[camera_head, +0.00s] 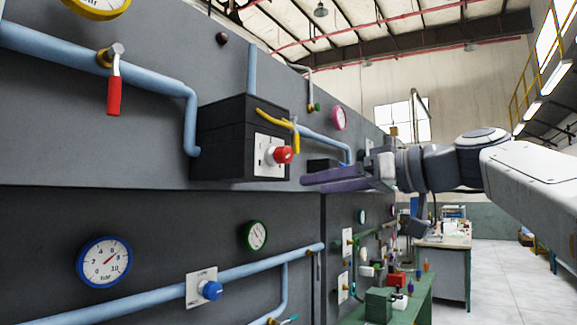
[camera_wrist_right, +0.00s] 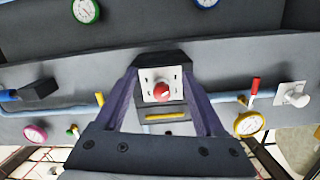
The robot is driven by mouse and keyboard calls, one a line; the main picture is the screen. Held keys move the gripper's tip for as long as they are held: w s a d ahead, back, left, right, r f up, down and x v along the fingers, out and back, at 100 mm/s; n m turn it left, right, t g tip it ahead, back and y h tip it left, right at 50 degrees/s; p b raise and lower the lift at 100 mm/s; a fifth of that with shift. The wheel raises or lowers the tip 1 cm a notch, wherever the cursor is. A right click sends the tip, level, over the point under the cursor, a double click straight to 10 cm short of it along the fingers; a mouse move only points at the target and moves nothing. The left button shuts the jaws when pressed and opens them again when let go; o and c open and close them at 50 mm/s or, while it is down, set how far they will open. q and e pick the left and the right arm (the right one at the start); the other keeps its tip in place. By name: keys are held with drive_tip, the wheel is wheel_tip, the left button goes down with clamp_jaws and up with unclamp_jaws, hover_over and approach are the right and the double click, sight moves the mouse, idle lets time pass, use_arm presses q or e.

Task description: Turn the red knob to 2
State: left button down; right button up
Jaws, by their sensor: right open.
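The red knob (camera_head: 283,155) sticks out of a white plate (camera_head: 267,143) on the front of a black box (camera_head: 222,130) on the grey wall. In the wrist view the red knob (camera_wrist_right: 161,91) shows face-on, framed by my fingers. My right gripper (camera_head: 304,184) is open and empty. Its purple fingers point at the wall, a little right of and below the knob in the head view, with no visible contact. The plate's marks are too small to read. My left gripper is not in view.
A yellow lever (camera_head: 272,114) and a blue pipe (camera_head: 318,138) run close by the box. A red-handled valve (camera_head: 114,92) is at the upper left. A blue knob (camera_head: 211,290) and a blue-rimmed gauge (camera_head: 104,262) sit lower. A green bench (camera_head: 412,302) stands below my arm.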

drive_tip(key=n+y, duration=0.1)
approach(290, 155)
drive_tip(key=shift+t, duration=0.4)
drive_tip(key=p+x, duration=0.4)
drive_tip(key=x, duration=0.5)
drive_tip(key=shift+s+a+p, duration=0.15)
drive_tip(key=shift+p, duration=0.2)
drive_tip(key=shift+w+a+f, duration=0.2)
drive_tip(key=shift+w+a, duration=0.25)
drive_tip(key=shift+a, duration=0.1)
clamp_jaws()
